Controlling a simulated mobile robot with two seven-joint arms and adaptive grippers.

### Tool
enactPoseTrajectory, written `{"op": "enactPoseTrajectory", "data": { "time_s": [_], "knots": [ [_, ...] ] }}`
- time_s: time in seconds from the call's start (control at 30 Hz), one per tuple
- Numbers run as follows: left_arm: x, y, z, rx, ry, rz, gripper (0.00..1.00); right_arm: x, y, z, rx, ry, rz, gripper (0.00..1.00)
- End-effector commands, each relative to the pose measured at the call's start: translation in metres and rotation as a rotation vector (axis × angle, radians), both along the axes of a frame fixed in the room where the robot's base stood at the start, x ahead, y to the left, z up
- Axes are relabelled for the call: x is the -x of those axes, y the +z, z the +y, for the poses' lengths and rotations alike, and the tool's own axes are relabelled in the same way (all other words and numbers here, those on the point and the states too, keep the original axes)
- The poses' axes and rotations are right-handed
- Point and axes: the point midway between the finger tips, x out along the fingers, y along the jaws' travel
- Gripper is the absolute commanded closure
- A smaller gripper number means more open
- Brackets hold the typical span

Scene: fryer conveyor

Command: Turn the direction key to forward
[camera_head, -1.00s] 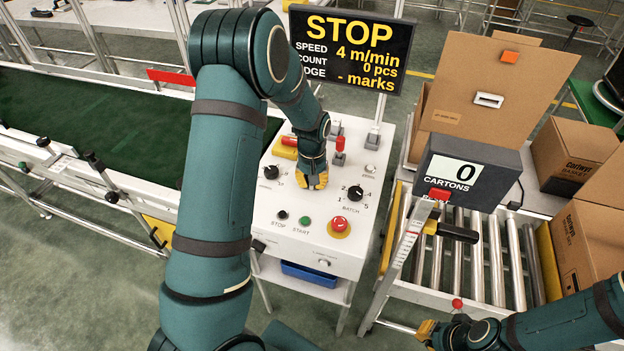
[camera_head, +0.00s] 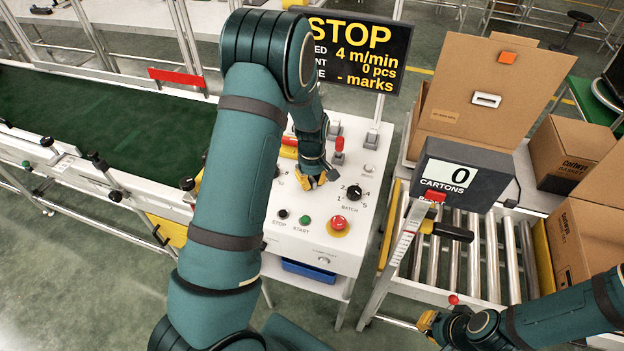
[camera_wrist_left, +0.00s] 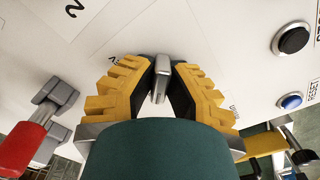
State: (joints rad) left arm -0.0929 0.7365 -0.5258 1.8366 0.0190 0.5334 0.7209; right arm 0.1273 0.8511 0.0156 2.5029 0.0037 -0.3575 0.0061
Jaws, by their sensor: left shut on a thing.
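The control panel (camera_head: 285,243) is a white sloped box in the head view. My left gripper (camera_head: 311,180) is down at its upper middle, and the arm hides part of the panel. In the left wrist view, the yellow, black-padded fingers of this gripper (camera_wrist_left: 163,76) are closed on a small silver key (camera_wrist_left: 162,84) standing up from the panel. Small labels beside the key are partly covered, so I cannot read its setting. My right gripper (camera_head: 428,323) is at the lower right, clear of the panel; its jaw opening is unclear.
The display (camera_head: 362,50) reads STOP, 4 m/min, 0 pcs. A black batch knob (camera_head: 354,192), green start button (camera_head: 305,220) and red emergency button (camera_head: 338,223) are near the left gripper. A red-handled lever (camera_wrist_left: 25,146) is close by. A green conveyor (camera_head: 110,120) lies left, cartons (camera_head: 565,150) right.

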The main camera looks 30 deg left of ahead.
Motion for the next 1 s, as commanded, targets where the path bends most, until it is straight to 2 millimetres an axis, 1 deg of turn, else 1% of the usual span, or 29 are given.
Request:
{"op": "enactPoseTrajectory", "data": {
  "time_s": [0.4, 0.43, 0.47, 0.5, 0.83, 0.93, 1.0],
  "knots": [
    [0.001, -0.002, 0.000, 0.001, 0.006, 0.004, 1.00, 0.000, 0.000, 0.000, 0.000, 0.000, -0.001, 1.00],
    [0.001, -0.002, 0.000, 0.001, 0.006, 0.004, 0.75, 0.000, 0.000, 0.000, 0.000, 0.000, -0.001, 1.00],
    [0.001, -0.002, 0.000, 0.001, 0.006, 0.004, 0.64, 0.000, 0.000, 0.000, 0.000, 0.000, -0.001, 1.00],
    [0.001, -0.001, 0.000, 0.001, 0.006, 0.004, 0.56, 0.000, 0.000, 0.000, 0.000, 0.000, -0.001, 1.00],
    [0.000, 0.002, 0.000, 0.001, 0.005, 0.001, 0.56, 0.000, 0.000, 0.000, 0.000, 0.000, -0.001, 1.00],
    [0.000, 0.010, -0.001, 0.000, 0.004, 0.000, 0.56, 0.000, 0.000, 0.000, 0.000, 0.000, -0.001, 1.00],
    [-0.001, 0.021, 0.000, 0.000, 0.004, -0.002, 0.56, 0.000, 0.000, 0.000, 0.000, 0.000, -0.001, 1.00]
  ]
}}
